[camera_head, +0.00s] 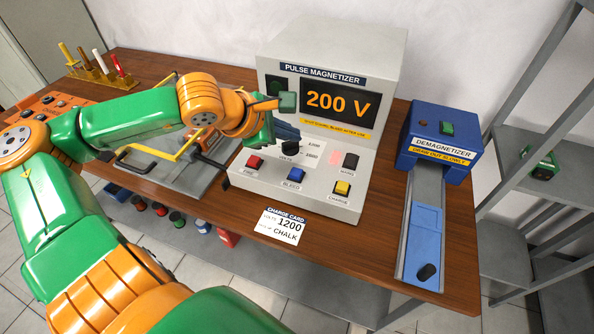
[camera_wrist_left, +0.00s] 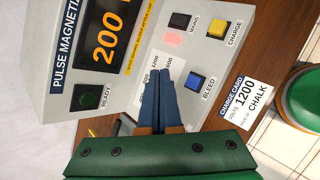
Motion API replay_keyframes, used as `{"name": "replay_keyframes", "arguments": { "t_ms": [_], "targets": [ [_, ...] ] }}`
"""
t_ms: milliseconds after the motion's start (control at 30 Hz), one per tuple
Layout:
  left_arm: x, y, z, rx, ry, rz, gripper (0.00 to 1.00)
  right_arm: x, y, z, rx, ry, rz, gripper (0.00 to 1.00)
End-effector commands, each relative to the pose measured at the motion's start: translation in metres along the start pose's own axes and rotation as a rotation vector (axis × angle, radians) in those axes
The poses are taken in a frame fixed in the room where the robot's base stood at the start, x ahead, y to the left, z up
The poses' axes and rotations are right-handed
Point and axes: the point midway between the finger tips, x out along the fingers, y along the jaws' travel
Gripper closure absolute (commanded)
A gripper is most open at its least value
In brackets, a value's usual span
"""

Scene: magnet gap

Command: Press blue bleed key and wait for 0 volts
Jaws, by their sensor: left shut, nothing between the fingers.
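The blue BLEED key (camera_head: 296,174) is in the middle of the lower panel of the pulse magnetizer (camera_head: 331,53). It also shows in the left wrist view (camera_wrist_left: 195,83), right of my fingertips. The display (camera_head: 338,103) reads 200 V in orange. My left gripper (camera_head: 289,133) is shut and empty, in front of the VOLTS dial area above the key. Its blue fingers (camera_wrist_left: 166,80) lie together over the dial scale in the wrist view, beside the key and apart from it in the picture. The fingers hide most of the dial. My right gripper is not in view.
A red key (camera_head: 254,162) sits left of the blue one and a yellow CHARGE key (camera_head: 342,188) right of it. The black MAINS switch (camera_head: 350,161) is above. A charge card (camera_head: 280,226) reads 1200. The demagnetizer (camera_head: 438,140) stands right.

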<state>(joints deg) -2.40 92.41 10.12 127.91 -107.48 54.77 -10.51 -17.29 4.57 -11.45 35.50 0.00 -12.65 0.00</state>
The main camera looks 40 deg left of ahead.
Motion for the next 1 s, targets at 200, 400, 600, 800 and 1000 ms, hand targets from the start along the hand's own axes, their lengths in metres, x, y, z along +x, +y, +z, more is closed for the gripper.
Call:
{"name": "replay_keyframes", "arguments": {
  "t_ms": [200,400,600,800,1000],
  "targets": [
    [0.025,-0.019,-0.018,-0.001,-0.001,-0.003,1.00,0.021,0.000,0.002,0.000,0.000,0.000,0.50],
    [0.047,-0.035,-0.034,0.000,-0.002,-0.001,1.00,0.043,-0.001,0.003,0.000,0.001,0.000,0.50],
    [0.056,-0.041,-0.040,0.000,-0.002,0.000,1.00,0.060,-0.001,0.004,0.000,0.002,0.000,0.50],
    [0.056,-0.041,-0.041,-0.001,-0.001,-0.001,1.00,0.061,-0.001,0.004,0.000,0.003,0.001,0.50],
    [0.056,-0.041,-0.040,-0.001,-0.001,-0.001,1.00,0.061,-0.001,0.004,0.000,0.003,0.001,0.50]
  ]
}}
